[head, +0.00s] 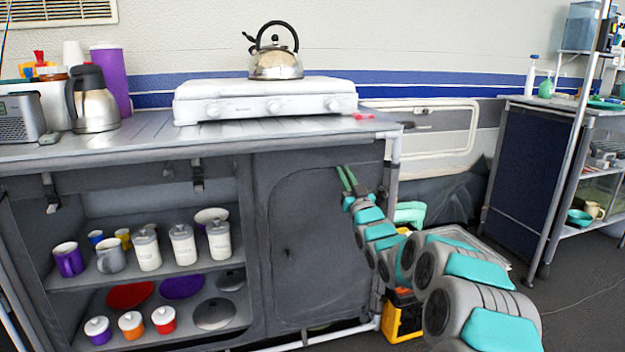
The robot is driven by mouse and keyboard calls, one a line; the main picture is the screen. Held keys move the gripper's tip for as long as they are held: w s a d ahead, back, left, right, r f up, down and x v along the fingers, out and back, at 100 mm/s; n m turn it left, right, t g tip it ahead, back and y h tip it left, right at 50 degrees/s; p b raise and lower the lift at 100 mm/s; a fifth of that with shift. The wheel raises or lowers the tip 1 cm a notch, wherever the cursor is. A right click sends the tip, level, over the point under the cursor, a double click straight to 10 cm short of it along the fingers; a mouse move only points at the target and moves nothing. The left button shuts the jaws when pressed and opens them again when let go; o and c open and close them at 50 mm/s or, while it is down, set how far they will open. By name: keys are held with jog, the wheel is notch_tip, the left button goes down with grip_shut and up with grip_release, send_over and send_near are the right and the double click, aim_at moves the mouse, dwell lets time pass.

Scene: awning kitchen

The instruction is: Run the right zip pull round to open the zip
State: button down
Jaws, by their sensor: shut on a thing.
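The grey fabric cabinet has a closed door panel (310,250) on its right part, with an arched zip seam (290,180) along its edge. My gripper (345,172) has green fingers and is at the upper right of this panel, against the seam. It is shut on the right zip pull, which is too small and too covered by the fingers to make out. A small dark mark (287,253) shows on the left part of the panel; I cannot tell what it is. My arm hides part of the cabinet's right edge.
The left compartment is open, with mugs, canisters and plates on shelves (170,275). A white stove (265,100) with a kettle (275,55) stands on the counter (150,127). A yellow-and-black box (402,318) is on the floor by the cabinet's right leg. Floor is free at right.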

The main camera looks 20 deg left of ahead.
jog(key=w+d+p, duration=0.1)
jog(key=w+d, duration=0.1)
jog(key=d, duration=0.1)
jog(key=w+d, duration=0.1)
jog(key=d, duration=0.2)
jog(key=w+d+p, duration=0.1)
jog(key=w+d, duration=0.1)
jog(key=d, duration=0.1)
jog(key=shift+w+d+p, duration=0.25)
jog(key=shift+w+p, duration=0.05)
jog(key=shift+w, duration=0.05)
jog(key=shift+r, duration=0.1)
jog(key=c, duration=0.9)
grip_release()
jog(key=shift+w+d, duration=0.1)
jog(key=shift+c, duration=0.2)
jog(key=shift+o, duration=0.2)
jog(key=v, duration=0.8)
